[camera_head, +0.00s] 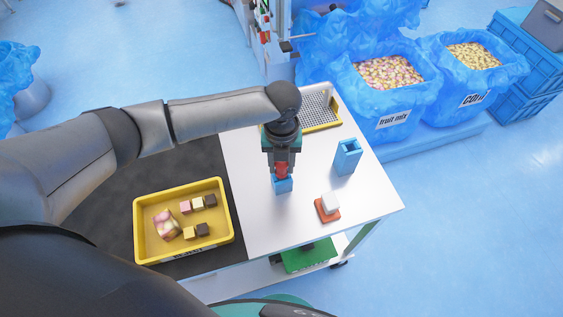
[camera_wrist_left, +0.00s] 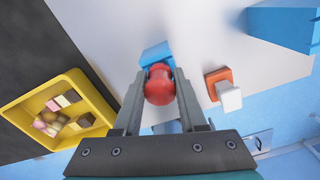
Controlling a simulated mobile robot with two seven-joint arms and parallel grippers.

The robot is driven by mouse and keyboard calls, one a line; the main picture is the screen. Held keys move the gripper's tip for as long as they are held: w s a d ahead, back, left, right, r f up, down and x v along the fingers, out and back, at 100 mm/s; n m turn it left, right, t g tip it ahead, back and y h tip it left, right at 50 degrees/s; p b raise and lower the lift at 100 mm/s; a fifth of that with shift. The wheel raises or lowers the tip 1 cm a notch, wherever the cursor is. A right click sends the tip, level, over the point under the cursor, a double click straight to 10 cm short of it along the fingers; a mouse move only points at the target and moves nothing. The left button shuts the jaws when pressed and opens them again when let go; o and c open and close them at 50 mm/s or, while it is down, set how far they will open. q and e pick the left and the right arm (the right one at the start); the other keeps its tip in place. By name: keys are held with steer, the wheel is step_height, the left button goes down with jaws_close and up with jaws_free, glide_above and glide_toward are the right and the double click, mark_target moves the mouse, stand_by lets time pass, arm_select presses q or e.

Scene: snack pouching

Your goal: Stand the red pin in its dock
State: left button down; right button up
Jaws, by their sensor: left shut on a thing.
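The red pin (camera_head: 282,168) is between the fingers of my left gripper (camera_head: 281,165), which is shut on it. It also shows in the left wrist view, where its rounded red end (camera_wrist_left: 159,88) faces the camera. A small blue block-like dock (camera_head: 283,186) stands on the white table directly below the pin; its edge shows beyond the pin in the wrist view (camera_wrist_left: 156,54). The pin looks roughly upright. Its lower end is hidden, so I cannot tell whether it is inside the dock or just above it. My right gripper is not in view.
A taller open blue holder (camera_head: 347,157) and a white cube on a red-orange base (camera_head: 328,214) stand to the right. A yellow tray (camera_head: 140,228) with sweets sits left on the dark mat. A yellow-rimmed grate tray (camera_head: 338,122) lies behind. The white table between is clear.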

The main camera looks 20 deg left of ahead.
arm_select(q)
steer(key=shift+f+b, duration=0.3)
steer(key=shift+f, duration=0.3)
steer(key=shift+c, duration=1.9)
jaws_free()
steer(key=shift+r, duration=0.1)
step_height(320, 180, up, 15)
steer(key=p, duration=0.1)
steer(key=shift+r, duration=0.15)
steer(key=shift+s, duration=0.1)
